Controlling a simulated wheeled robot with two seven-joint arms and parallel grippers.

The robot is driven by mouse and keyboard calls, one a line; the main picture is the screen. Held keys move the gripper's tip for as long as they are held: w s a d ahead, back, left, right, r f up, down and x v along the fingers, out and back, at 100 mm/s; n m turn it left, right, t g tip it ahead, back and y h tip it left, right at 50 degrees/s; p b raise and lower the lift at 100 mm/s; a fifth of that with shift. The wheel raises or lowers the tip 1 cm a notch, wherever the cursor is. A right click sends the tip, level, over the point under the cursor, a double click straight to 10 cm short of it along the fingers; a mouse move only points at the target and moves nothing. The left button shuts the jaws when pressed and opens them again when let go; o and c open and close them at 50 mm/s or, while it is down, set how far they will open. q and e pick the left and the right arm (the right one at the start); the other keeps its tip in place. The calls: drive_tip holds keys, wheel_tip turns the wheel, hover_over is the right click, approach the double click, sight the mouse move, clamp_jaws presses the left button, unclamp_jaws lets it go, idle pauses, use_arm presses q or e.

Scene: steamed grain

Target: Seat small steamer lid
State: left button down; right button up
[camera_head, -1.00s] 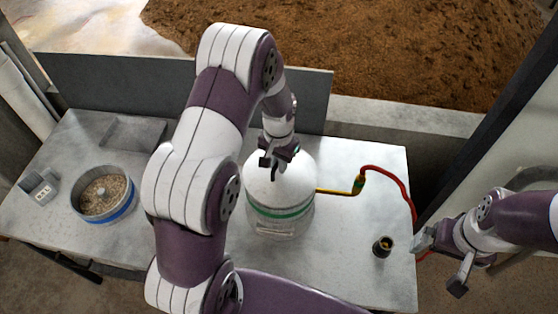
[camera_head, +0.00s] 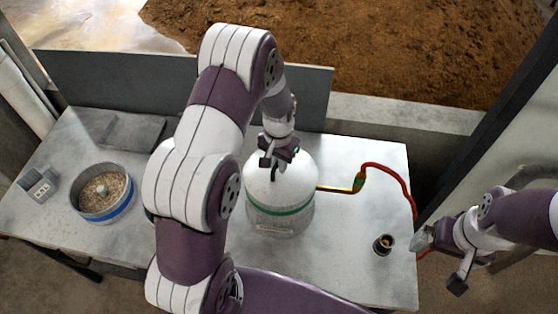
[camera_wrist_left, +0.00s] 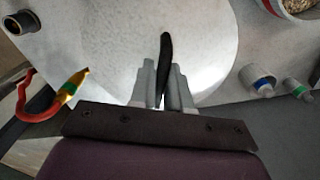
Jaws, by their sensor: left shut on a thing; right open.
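The white domed lid (camera_head: 293,182) sits over the round steamer pot with a green band (camera_head: 265,225), in the middle of the table in the head view. I cannot tell if its rim lies fully flush. My left gripper (camera_head: 274,161) is above the dome, shut on the lid's dark handle. In the left wrist view the dark curved handle (camera_wrist_left: 166,48) stands between the grey fingers, and the white lid (camera_wrist_left: 110,60) fills the middle. My left arm hides part of the table left of the pot. My right gripper (camera_head: 440,262) is open and empty at the table's right edge.
A round pan with a blue band (camera_head: 131,207) holds grain at left, beside a small grey block (camera_head: 37,186). A grey slab (camera_head: 135,134) lies behind. A dark cup (camera_head: 383,245) stands at right.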

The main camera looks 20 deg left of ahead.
use_arm(q)
drive_tip(key=c, duration=1)
unclamp_jaws()
drive_tip(key=shift+r, duration=0.35)
wheel_tip(320, 180, up, 11)
drive_tip(key=b, duration=0.3)
drive_tip(key=s+d+f+b, duration=0.1)
drive_tip(key=s+f+b, duration=0.1)
drive_tip(key=s, duration=0.5)
drive_tip(key=s+d+f+n+t+b, duration=0.1)
drive_tip(key=s+d+f+b, duration=0.1)
drive_tip(key=s+f, duration=0.3)
drive_tip(key=shift+s+d+b, duration=0.25)
drive_tip(key=shift+s+b, duration=0.1)
drive_tip(key=shift+s, duration=0.9)
drive_tip(key=shift+r, duration=0.1)
